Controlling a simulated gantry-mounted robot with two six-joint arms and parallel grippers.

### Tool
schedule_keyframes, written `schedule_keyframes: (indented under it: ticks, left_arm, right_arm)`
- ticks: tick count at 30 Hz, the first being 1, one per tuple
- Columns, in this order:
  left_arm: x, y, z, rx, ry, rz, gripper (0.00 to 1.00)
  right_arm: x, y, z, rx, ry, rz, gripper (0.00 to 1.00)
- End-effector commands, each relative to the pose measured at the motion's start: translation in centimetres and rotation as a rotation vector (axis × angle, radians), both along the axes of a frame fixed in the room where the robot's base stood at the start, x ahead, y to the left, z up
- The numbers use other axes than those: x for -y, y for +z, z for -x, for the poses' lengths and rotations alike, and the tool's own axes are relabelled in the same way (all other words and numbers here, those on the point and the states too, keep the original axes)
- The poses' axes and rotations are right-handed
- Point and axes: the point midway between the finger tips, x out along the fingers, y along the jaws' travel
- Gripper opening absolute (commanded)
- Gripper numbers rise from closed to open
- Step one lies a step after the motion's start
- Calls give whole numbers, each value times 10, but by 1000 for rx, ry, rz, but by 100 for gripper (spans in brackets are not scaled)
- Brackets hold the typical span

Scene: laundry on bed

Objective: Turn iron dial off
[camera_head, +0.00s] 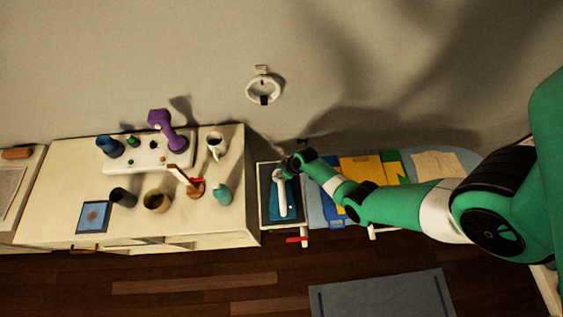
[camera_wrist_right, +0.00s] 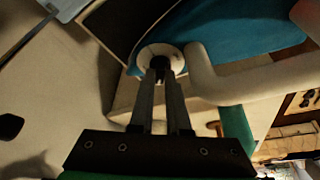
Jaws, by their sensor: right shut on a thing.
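The iron (camera_head: 281,199), with a white handle and a dark teal body, lies on a stand at the left end of the ironing board. In the right wrist view its white handle (camera_wrist_right: 250,78) and teal body (camera_wrist_right: 240,35) show. A round pale dial (camera_wrist_right: 152,52) with a dark centre sits at the iron's end. My right gripper (camera_head: 286,172) is at the far end of the iron. In the right wrist view its fingers (camera_wrist_right: 161,75) are shut on the dial's dark centre. The dial's setting cannot be read. My left gripper is not in view.
Folded clothes (camera_head: 362,172) lie on the ironing board, right of the iron. A cabinet (camera_head: 75,165) on the left holds mugs, a purple dumbbell (camera_head: 164,130) and other items. A white ring (camera_head: 263,90) hangs on the wall. A rug (camera_head: 383,297) lies on the floor.

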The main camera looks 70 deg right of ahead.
Motion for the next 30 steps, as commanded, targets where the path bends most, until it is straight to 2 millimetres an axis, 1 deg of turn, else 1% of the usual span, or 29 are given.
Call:
schedule_keyframes:
  ticks: [1, 3, 9, 17, 23, 30]
  left_arm:
    - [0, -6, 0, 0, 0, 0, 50]
    - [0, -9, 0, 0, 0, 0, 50]
    - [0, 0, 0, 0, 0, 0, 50]
    - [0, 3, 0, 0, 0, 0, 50]
    - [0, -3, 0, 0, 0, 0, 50]
    - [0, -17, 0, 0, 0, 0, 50]
  right_arm:
    - [1, -4, 1, -2, 40, -1, 0]
    - [2, -4, 1, -2, 107, 0, 0]
    - [4, 1, 1, -4, 299, -2, 0]
    - [6, 0, 0, -2, 546, -2, 0]
    - [8, -2, -2, -1, 735, 0, 0]
    - [10, -4, -3, 0, 922, 2, 0]
